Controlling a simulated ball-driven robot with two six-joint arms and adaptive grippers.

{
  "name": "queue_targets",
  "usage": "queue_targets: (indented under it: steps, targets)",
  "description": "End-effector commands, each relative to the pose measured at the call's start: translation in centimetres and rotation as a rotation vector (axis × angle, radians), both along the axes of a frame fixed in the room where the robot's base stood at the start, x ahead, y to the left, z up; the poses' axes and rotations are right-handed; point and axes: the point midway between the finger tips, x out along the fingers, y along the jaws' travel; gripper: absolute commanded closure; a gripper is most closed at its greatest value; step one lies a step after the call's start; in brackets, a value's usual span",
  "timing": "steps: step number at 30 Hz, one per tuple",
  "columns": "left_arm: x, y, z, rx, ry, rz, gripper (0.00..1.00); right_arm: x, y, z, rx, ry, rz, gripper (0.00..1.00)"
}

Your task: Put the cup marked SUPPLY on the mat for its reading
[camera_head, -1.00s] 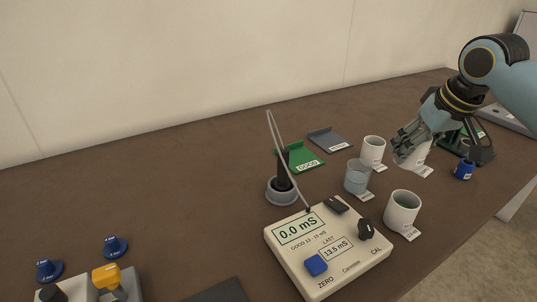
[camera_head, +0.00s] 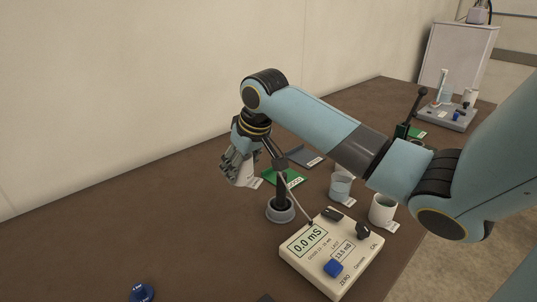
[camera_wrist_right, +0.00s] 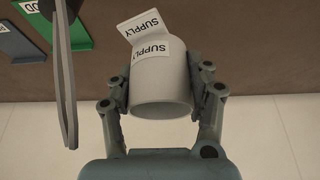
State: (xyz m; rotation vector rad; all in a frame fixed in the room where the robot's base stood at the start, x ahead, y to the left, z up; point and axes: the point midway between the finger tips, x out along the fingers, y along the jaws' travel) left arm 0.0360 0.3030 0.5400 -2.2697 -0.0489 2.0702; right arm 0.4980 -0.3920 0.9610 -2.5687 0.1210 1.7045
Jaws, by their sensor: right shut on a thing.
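My right gripper (camera_head: 238,165) is shut on the white cup marked SUPPLY (camera_wrist_right: 160,88), with one finger on each side of it. The cup also shows below the fingers in the head view (camera_head: 247,174). Its SUPPLY tag sticks out at the base. The cup is left of the green mat marked GOOD (camera_head: 287,178); its height over the table is hard to tell. A grey mat (camera_head: 304,157) lies behind the green one, its label too small to read. The meter (camera_head: 331,252) shows 0.0 mS, LAST 13.5 mS and GOOD 13..15 mS. My left gripper is not in view.
The probe stand (camera_head: 280,211), with its cable, stands just in front of the green mat. A clear cup (camera_head: 341,187) and a white cup (camera_head: 383,210) stand to the right. My right arm hides part of the table behind them. The table's left side is largely clear.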

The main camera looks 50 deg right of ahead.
Motion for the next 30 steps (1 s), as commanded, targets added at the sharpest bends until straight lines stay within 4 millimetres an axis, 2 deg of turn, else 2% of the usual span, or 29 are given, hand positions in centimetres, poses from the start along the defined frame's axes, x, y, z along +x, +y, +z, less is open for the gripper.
queue_targets:
  steps: [5,12,24,30]
  targets:
    - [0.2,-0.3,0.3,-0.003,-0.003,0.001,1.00,0.1,0.8,-1.8,0.000,0.008,-0.012,0.85]
    - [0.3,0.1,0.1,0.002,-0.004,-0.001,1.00,0.1,0.9,-6.3,-0.002,0.010,-0.015,0.85]
    - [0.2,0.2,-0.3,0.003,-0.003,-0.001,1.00,0.1,0.9,-11.2,-0.003,0.008,-0.015,0.85]
    - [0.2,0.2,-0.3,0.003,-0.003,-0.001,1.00,0.1,0.9,-11.7,-0.005,0.007,-0.013,0.85]
